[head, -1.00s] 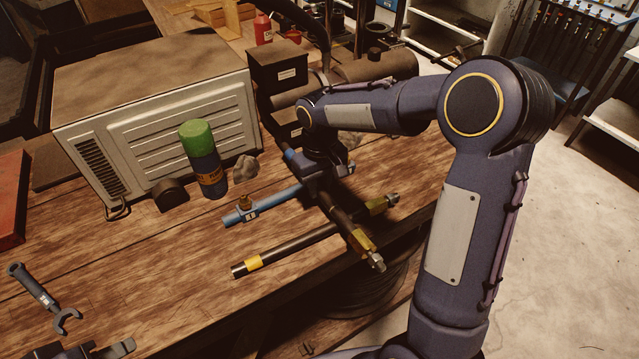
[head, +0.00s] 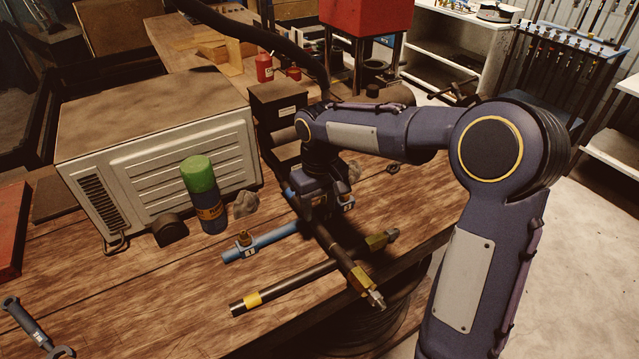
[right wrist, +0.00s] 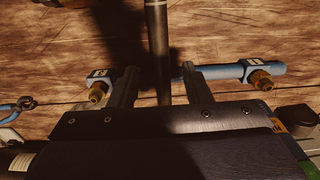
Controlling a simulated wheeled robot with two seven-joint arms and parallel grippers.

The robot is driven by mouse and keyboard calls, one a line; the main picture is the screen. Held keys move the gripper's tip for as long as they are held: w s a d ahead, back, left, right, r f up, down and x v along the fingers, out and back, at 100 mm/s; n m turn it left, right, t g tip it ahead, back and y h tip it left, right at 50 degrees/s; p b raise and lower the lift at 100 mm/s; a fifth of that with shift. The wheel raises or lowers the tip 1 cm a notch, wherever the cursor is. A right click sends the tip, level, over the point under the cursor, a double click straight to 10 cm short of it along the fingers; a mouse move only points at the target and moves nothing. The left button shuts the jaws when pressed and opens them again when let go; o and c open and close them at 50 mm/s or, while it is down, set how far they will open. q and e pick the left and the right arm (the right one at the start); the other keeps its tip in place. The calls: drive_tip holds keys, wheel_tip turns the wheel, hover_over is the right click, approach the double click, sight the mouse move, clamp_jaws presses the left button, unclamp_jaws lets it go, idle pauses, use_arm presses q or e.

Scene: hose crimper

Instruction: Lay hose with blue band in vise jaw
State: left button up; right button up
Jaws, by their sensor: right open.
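The dark hose with the blue band (head: 290,192) lies slantwise across the blue vise bar (head: 275,237), its metal-fitted end (head: 368,288) toward the front. The bar carries small blocks with brass screws, labelled 1 (head: 245,246) and 2 (head: 348,203). My right gripper (right wrist: 158,80) is open, one finger on each side of the hose (right wrist: 156,40). A second hose with a yellow band (head: 253,299) lies in front of the bar. My gripper hides the hose's crossing with the bar in the head view, so I cannot tell how deep it sits. My left gripper is out of view.
A green-capped bottle (head: 204,195) and a large pale metal box (head: 165,160) stand behind at the left. A blue wrench (head: 30,325) lies at the front left. The wooden bench (head: 150,290) is clear at the front middle.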

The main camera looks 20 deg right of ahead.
sight(319, 226)
wheel_tip(319, 226, up, 7)
drive_tip(key=s+d+r+m+t+y, duration=0.1)
drive_tip(key=s+d+r+t+y, duration=0.1)
drive_tip(key=s, duration=1)
drive_tip(key=s+a+f+m+t+y, duration=0.1)
drive_tip(key=s+f, duration=0.5)
drive_tip(key=s, duration=0.6)
drive_tip(key=shift+a+f+m+t+y, duration=0.15)
drive_tip(key=shift+a+m+t+y, duration=0.25)
drive_tip(key=shift+a+m+t, duration=0.55)
drive_tip(key=shift+s+a+n+t, duration=0.1)
drive_tip(key=shift+a+n+t, duration=0.15)
drive_tip(key=shift+n, duration=0.1)
drive_tip(key=shift+c, duration=0.8)
drive_tip(key=shift+s, duration=0.1)
